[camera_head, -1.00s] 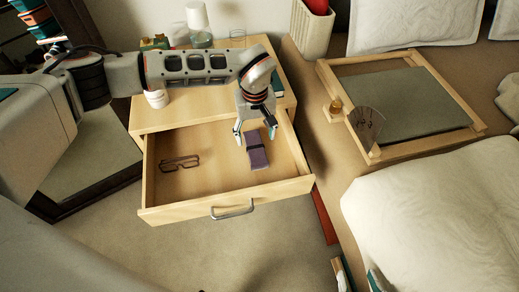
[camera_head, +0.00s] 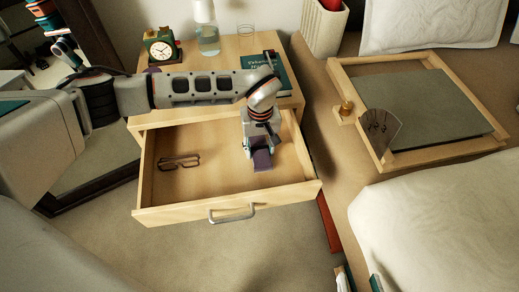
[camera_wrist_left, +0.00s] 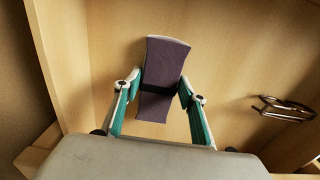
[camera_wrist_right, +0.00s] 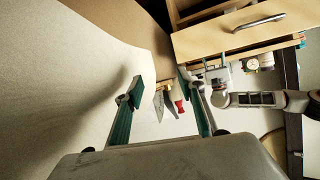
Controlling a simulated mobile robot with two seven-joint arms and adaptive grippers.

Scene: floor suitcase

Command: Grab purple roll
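The purple roll (camera_head: 262,160) lies in the right part of the open drawer (camera_head: 205,195), with a dark band across it. My left gripper (camera_head: 256,146) is down in the drawer at the roll. In the left wrist view the roll (camera_wrist_left: 165,65) sits between the two teal-padded fingers of my left gripper (camera_wrist_left: 158,95). The fingers are spread on either side of the roll's near part; whether they touch it I cannot tell. My right gripper (camera_wrist_right: 165,105) shows only in the right wrist view, open, with nothing between its fingertips, away from the drawer.
Eyeglasses (camera_head: 178,162) lie in the drawer's left part.

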